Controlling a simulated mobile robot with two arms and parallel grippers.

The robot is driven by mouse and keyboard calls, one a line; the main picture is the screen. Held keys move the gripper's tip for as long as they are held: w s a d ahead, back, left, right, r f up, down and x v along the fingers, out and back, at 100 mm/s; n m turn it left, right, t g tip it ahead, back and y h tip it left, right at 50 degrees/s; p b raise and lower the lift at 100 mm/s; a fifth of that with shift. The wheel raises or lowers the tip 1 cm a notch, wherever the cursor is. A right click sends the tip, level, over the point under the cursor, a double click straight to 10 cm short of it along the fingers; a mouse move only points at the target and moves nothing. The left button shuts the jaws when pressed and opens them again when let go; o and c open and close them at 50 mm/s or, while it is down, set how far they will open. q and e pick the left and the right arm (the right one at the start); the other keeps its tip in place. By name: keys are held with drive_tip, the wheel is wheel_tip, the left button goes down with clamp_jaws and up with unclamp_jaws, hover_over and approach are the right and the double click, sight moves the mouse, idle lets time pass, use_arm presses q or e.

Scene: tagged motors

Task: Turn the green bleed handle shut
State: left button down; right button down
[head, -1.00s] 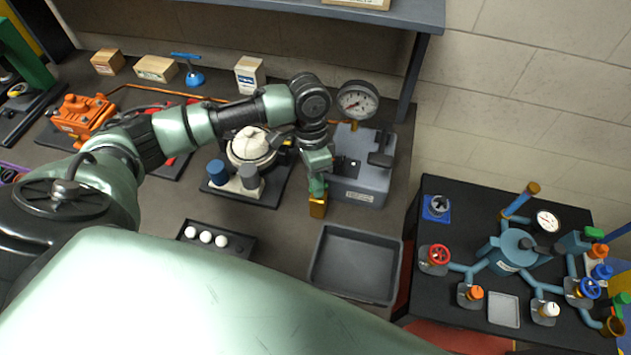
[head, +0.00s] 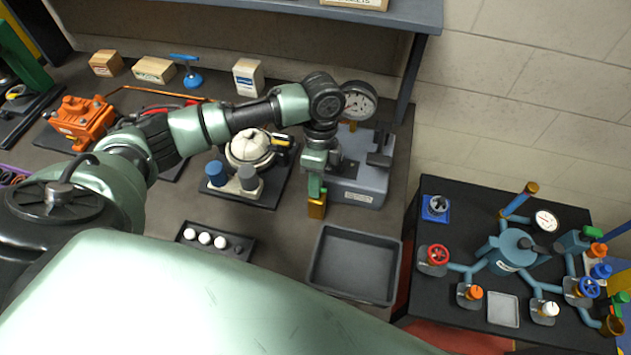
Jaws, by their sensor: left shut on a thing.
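The green bleed handle (head: 315,189) shows as a small green piece just above a brass-coloured block (head: 317,209), at the front left of the grey gauge unit (head: 362,186). My left gripper (head: 316,180) points down over it and is shut on it. The fingers hide part of the handle, so its exact angle is hard to tell. The round pressure gauge (head: 360,103) stands at the back of the unit, partly hidden by my left wrist. My right gripper is not in view.
An empty grey tray (head: 316,287) lies in front of the unit. To the left are a base with blue and grey caps (head: 222,186) and a dark rack with white balls (head: 184,231). A black table with blue piping (head: 463,268) stands at the right.

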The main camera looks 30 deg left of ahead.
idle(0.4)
use_arm(q)
drive_tip(key=c, duration=1.5)
unclamp_jaws()
drive_tip(key=shift+o, duration=0.2)
drive_tip(key=shift+r, duration=0.1)
drive_tip(key=shift+w+r, duration=0.15)
drive_tip(key=shift+r, duration=0.1)
wheel_tip(320, 180, up, 7)
drive_tip(key=w+b, duration=0.1)
drive_tip(key=b, duration=0.1)
drive_tip(key=shift+a, duration=0.1)
